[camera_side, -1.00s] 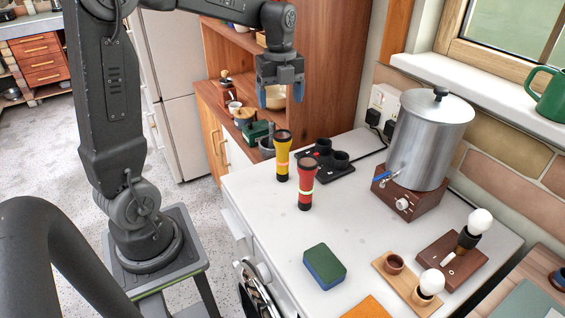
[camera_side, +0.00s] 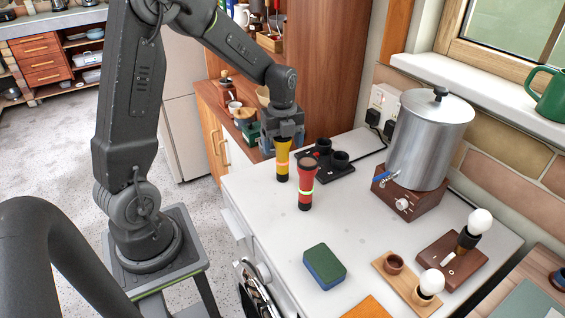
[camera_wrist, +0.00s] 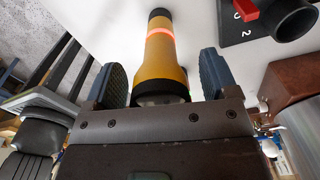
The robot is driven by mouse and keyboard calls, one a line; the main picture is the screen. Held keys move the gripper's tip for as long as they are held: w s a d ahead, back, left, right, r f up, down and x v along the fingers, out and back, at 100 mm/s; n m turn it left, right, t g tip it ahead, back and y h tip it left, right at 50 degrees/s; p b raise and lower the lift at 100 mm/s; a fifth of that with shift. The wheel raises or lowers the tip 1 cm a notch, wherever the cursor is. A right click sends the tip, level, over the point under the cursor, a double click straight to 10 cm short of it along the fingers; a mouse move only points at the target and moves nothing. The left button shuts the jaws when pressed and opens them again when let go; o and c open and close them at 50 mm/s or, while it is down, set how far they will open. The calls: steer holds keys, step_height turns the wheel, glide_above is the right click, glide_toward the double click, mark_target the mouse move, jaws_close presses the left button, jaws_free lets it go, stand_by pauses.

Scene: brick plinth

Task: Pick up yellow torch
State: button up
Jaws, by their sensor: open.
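The yellow torch (camera_side: 282,163) stands upright on the white counter, with a black base and an orange-pink band. In the wrist view the yellow torch (camera_wrist: 160,62) shows between the two blue-grey fingers of my gripper (camera_wrist: 162,82), with a visible gap on each side. In the side view my gripper (camera_side: 283,143) is around the torch's top end, pointing down, and hides part of its head. My gripper is open.
A black holder (camera_side: 326,172) with round cups lies just behind the torches. A steel urn (camera_side: 428,140) on a brown base stands to the right. A blue-green sponge (camera_side: 324,266) lies in front. The counter's left edge is near the yellow torch.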

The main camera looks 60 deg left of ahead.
steer(key=shift+f, duration=0.1)
steer(key=c, duration=1.4)
